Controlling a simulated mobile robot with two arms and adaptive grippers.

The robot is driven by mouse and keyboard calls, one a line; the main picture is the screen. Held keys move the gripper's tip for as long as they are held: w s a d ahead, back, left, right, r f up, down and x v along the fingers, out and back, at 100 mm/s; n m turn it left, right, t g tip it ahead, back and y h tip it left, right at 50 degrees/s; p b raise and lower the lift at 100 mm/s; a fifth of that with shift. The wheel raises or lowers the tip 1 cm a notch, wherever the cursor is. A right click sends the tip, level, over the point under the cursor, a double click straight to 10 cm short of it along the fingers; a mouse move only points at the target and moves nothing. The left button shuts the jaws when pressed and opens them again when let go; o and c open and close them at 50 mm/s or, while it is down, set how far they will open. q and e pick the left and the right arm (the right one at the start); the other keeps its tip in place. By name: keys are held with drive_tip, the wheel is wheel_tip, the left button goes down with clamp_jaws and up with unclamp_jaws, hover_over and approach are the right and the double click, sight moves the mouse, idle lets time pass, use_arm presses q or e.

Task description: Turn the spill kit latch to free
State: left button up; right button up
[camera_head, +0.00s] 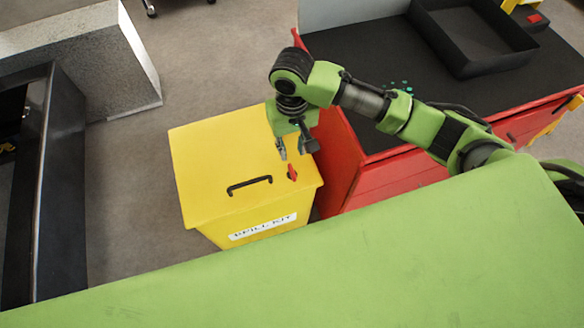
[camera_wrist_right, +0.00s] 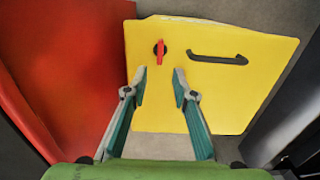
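The yellow spill kit (camera_head: 215,160) is a box on the floor, with a "SPILL KIT" label on its front side. Its red latch (camera_head: 292,173) is a small handle on the lid, near the right edge. My right gripper (camera_head: 292,152) is above the lid. In the wrist view its fingers (camera_wrist_right: 160,86) are apart and empty, with the latch just beyond the gap between the tips. My left gripper is not in view.
A black bar handle (camera_head: 249,186) lies beside the latch on the lid. A red cabinet (camera_head: 345,165) with a dark top and a black tray (camera_head: 475,62) stands close on the right. A grey block (camera_head: 90,60) stands at the left. Floor left of the kit is clear.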

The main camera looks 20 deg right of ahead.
sight(292, 170)
wheel_tip(292, 170, down, 12)
drive_tip(key=shift+r, duration=0.25)
clamp_jaws()
